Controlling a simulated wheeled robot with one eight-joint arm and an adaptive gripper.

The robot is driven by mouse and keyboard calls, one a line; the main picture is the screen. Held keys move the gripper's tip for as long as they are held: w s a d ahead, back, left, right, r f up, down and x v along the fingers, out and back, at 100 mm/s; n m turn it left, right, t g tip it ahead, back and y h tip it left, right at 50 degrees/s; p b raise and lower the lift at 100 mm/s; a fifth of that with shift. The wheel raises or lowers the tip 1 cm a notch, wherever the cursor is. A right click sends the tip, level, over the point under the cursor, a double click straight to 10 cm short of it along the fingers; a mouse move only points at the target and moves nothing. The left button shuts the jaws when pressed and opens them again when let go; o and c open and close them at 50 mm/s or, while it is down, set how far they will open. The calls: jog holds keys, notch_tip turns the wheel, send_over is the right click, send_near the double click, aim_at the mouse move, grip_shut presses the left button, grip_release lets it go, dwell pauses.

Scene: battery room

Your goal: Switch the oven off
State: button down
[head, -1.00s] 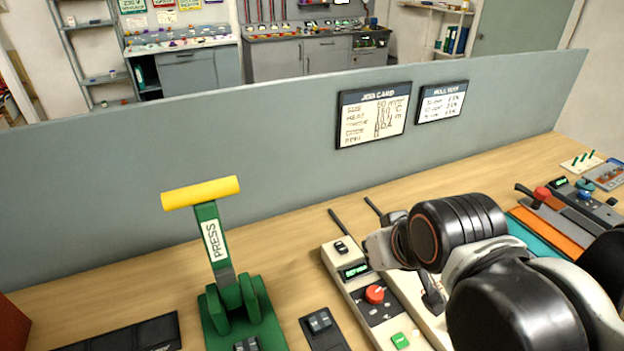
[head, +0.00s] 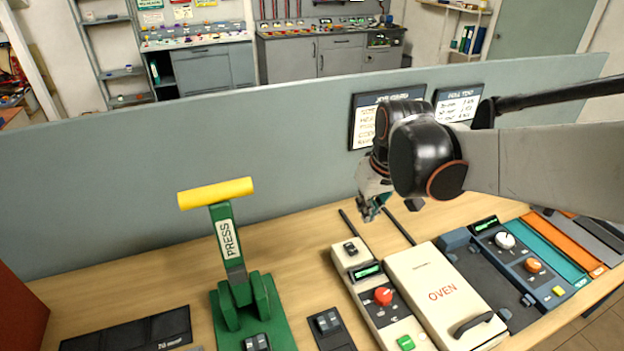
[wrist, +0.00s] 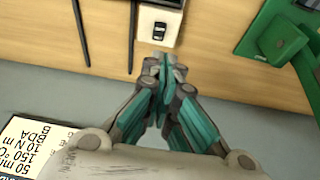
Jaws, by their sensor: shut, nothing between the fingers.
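The oven's cream lid (head: 428,274), marked OVEN, lies on the bench with a black handle at its front. Its cream control strip (head: 342,262) runs along the left side. It carries a black rocker switch (head: 350,248) at the far end, a lit green display (head: 368,271), a red knob (head: 383,296) and a green button (head: 406,342). My gripper (head: 372,210) is shut and empty, above the strip's far end near the divider. In the wrist view, the closed teal fingertips (wrist: 160,66) appear just below the strip's end, with the rocker switch (wrist: 161,28) beyond. The switch position is unclear.
A green press with a yellow handle (head: 215,193) stands left of the oven, beside a small dark switch box (head: 326,324). A blue device with knobs (head: 520,260) stands right. A grey divider (head: 180,160) with posted cards closes the back.

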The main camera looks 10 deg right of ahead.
jog(key=w+f, duration=0.2)
jog(key=w, duration=0.1)
jog(key=b, duration=0.5)
send_over(355, 250)
jog(key=shift+g, duration=0.4)
jog(key=x, duration=0.4)
jog(key=s+x, duration=0.1)
jog(key=x, duration=0.3)
jog(key=s+x, duration=0.1)
jog(key=x, duration=0.3)
jog(key=shift+d+f, duration=0.1)
jog(key=shift+f, duration=0.3)
jog(key=shift+s+f, duration=0.15)
jog(key=shift+f, duration=0.55)
jog(key=shift+s+f+t+b, duration=0.3)
jog(key=shift+f+t+b, duration=0.1)
jog(key=shift+f, duration=0.05)
jog(key=shift+s+d+f+t+y+b, duration=0.15)
jog(key=shift+s+t+b, duration=0.1)
jog(key=shift+t, duration=0.2)
jog(key=shift+s+f+t+y+b, duration=0.15)
jog(key=shift+s+t+b, duration=0.1)
jog(key=shift+t, duration=0.2)
